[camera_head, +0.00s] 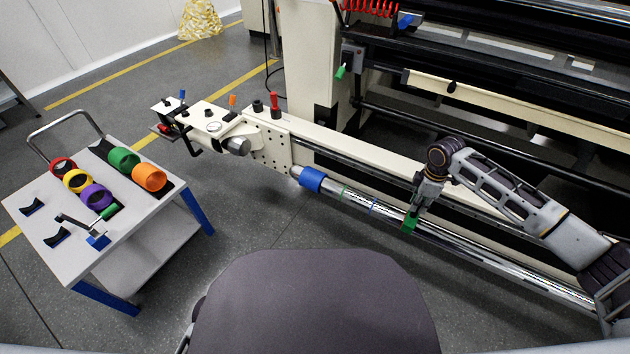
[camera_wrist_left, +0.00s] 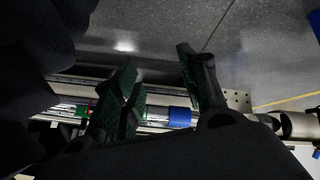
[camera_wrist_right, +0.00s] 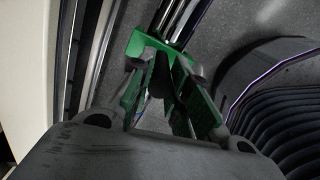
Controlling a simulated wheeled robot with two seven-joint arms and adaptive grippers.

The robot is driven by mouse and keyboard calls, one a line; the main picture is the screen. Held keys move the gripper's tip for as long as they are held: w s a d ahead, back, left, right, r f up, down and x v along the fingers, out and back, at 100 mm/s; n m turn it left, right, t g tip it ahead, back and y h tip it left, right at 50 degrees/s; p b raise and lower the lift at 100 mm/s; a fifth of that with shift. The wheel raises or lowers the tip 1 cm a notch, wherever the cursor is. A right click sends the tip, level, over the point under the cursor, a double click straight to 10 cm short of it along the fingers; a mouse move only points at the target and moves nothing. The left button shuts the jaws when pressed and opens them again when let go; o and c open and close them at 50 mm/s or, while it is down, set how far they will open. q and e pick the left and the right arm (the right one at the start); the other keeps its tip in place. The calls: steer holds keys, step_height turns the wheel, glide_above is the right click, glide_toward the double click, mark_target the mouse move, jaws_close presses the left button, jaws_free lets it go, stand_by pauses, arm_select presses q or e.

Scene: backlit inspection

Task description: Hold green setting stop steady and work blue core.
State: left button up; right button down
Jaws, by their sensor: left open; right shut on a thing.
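The blue core (camera_head: 312,179) sits around the silver shaft near its left end. It also shows in the left wrist view (camera_wrist_left: 179,117). The green setting stop (camera_head: 410,221) is on the same shaft, further right. My right gripper (camera_head: 413,207) is shut on the green stop; in the right wrist view its fingers (camera_wrist_right: 160,68) are against the stop (camera_wrist_right: 148,44). My left gripper is outside the head view. In the left wrist view its fingers (camera_wrist_left: 157,62) are spread with nothing visible between them, and the blue core shows beyond them.
A white trolley (camera_head: 150,221) at left carries red, yellow, purple, green and orange rings and a small tool with a green handle. The cream machine beam (camera_head: 350,160) runs behind the shaft. Thin green and blue bands mark the shaft between core and stop. Grey floor is open between trolley and shaft.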

arm_select(q)
steer(key=o, duration=0.4)
steer(key=shift+w+r, duration=0.15)
steer(key=shift+w, duration=0.1)
steer(key=w+d+r+m+t+h, duration=0.1)
steer(key=w+r+t, duration=0.2)
steer(key=w+r, duration=1.3)
steer(key=w+d+r+t, duration=0.1)
steer(key=w+r+t, duration=0.2)
steer(key=w+r, duration=1.25)
steer(key=w+f+n, duration=0.2)
steer(key=w+f, duration=0.6)
steer(key=w, duration=0.2)
step_height(320, 180, down, 18)
steer(key=s+n+g, duration=0.2)
steer(key=n+g, duration=0.2)
steer(key=n, duration=0.8)
steer(key=shift+s+g, duration=0.25)
steer(key=shift+g, duration=0.05)
